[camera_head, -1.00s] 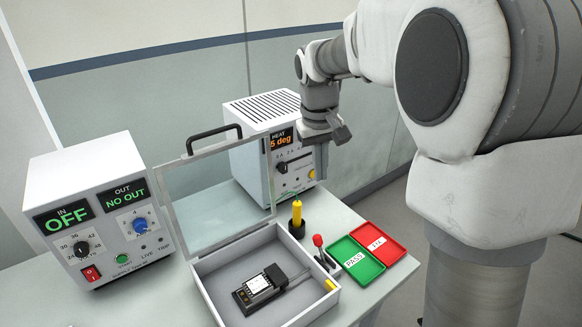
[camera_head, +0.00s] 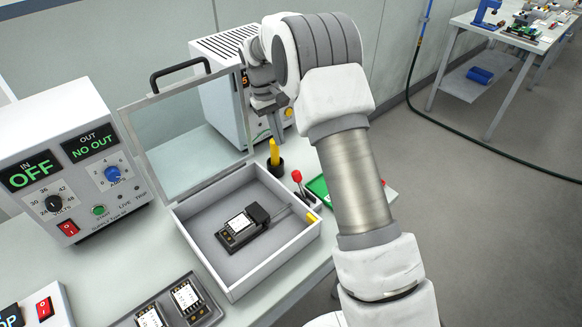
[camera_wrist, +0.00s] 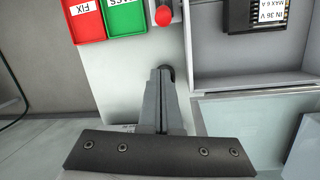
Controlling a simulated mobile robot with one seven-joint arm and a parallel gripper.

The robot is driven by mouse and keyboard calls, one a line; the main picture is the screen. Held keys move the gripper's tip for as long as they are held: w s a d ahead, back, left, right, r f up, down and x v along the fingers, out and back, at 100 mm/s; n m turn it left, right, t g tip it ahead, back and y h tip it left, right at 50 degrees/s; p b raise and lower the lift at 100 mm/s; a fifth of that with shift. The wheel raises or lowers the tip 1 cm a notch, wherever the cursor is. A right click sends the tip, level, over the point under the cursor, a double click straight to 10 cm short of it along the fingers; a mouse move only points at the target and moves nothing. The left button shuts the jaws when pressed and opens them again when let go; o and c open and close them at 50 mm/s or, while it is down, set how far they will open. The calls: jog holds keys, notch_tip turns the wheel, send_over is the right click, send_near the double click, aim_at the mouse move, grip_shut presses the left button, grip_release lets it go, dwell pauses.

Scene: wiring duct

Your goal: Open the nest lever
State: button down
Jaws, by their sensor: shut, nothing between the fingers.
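The lever with a red knob (camera_head: 297,176) stands upright just right of the open box. The red knob also shows at the top of the wrist view (camera_wrist: 163,16), ahead of my fingertips and apart from them. My gripper (camera_head: 268,108) is above the back of the bench, near the instrument case. In the wrist view its fingers (camera_wrist: 164,78) are together and empty. The grey box (camera_head: 185,215) has its clear lid (camera_head: 180,130) raised. A black module with a white label (camera_head: 240,224) lies in the box. My arm partly hides the area right of the lever.
A yellow-handled tool (camera_head: 274,152) stands in a black holder under my gripper. The green tray (camera_wrist: 126,18) and red tray (camera_wrist: 86,22) lie beside the lever. A power supply (camera_head: 70,165) stands left. Two more modules (camera_head: 186,297) lie in front of the box.

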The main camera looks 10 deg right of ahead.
aim_at(300, 185)
jog(key=x, duration=1)
jog(key=shift+s+p, duration=0.2)
jog(key=shift+p, duration=0.1)
jog(key=shift+s+d+r, duration=0.25)
jog(key=shift+s+r, duration=0.45)
jog(key=shift+s, duration=0.2)
jog(key=shift+s+d+r+p, duration=0.15)
jog(key=shift+s+r+p, duration=0.15)
jog(key=shift+s, duration=0.4)
jog(key=shift+d, duration=0.1)
